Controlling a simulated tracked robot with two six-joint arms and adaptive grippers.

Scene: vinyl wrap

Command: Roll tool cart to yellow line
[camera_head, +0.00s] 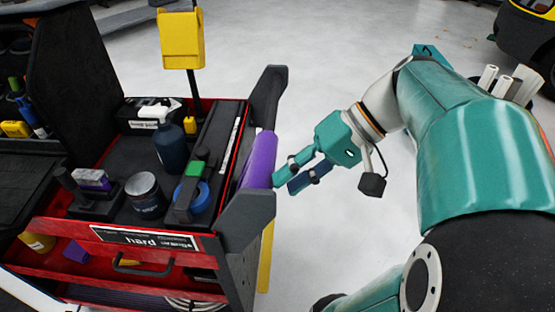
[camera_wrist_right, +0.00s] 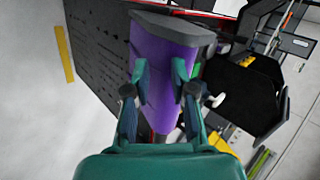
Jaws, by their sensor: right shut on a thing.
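The tool cart (camera_head: 228,245) is red and black and stands at the left in the head view. A purple bar (camera_head: 259,160) sits between two dark brackets on its right side. My right gripper (camera_head: 284,182) is at this bar from the right, shut on it. In the right wrist view the two fingers (camera_wrist_right: 160,85) lie on the purple bar (camera_wrist_right: 158,55). A yellow strip (camera_head: 266,255) shows beside the cart's lower right side, partly hidden. A yellow strip on the floor also shows in the right wrist view (camera_wrist_right: 64,54). My left gripper is out of view.
On the cart top are a dark spray bottle (camera_head: 168,140), a dark can (camera_head: 146,195) and a blue tape roll (camera_head: 193,198). A yellow box on a post (camera_head: 182,38) stands behind. A yellow-black object (camera_head: 528,40) is at top right. Pale floor (camera_head: 310,80) behind my right gripper is clear.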

